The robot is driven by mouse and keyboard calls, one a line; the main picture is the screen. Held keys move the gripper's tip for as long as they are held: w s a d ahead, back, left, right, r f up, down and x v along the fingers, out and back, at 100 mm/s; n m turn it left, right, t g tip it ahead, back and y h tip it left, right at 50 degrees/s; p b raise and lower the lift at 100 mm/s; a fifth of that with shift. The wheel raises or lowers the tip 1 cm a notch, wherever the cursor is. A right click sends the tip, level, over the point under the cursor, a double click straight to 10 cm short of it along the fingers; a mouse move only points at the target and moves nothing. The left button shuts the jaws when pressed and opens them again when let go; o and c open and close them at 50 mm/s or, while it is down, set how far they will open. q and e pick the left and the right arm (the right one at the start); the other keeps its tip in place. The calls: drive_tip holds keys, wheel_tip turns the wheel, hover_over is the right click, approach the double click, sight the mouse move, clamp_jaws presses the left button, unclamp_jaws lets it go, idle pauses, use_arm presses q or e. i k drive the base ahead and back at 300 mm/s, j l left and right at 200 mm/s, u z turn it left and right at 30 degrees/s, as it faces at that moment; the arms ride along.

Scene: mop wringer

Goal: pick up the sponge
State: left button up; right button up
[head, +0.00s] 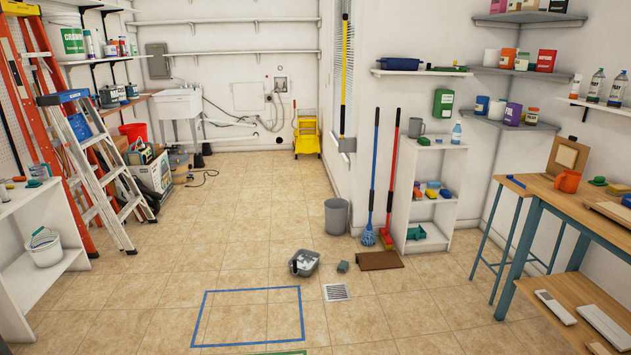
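A small dark teal block (342,266) that looks like a sponge lies on the tiled floor, just right of a grey tub (304,263) with pale contents. More small sponge-like blocks in blue, red and yellow (433,188) sit on a shelf of the white shelf unit. A green and blue item (416,233) is on that unit's lowest shelf. I cannot tell which of these the task means. Neither of my grippers shows in the head view.
A grey bucket (336,216), a blue mop (369,236) and a red broom (386,238) stand behind. A brown mat (379,260) and floor drain (336,292) are close by. A wooden workbench (559,190) is at right, ladders (100,170) at left. The blue-taped floor rectangle (250,290) is empty.

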sight(342, 266)
drive_tip(key=i, duration=3.85)
drive_tip(key=i+j+z, duration=0.1)
drive_tip(key=i+z, duration=0.15)
drive_tip(key=i, duration=0.3)
drive_tip(key=i+j+z, duration=0.25)
drive_tip(key=i, duration=0.3)
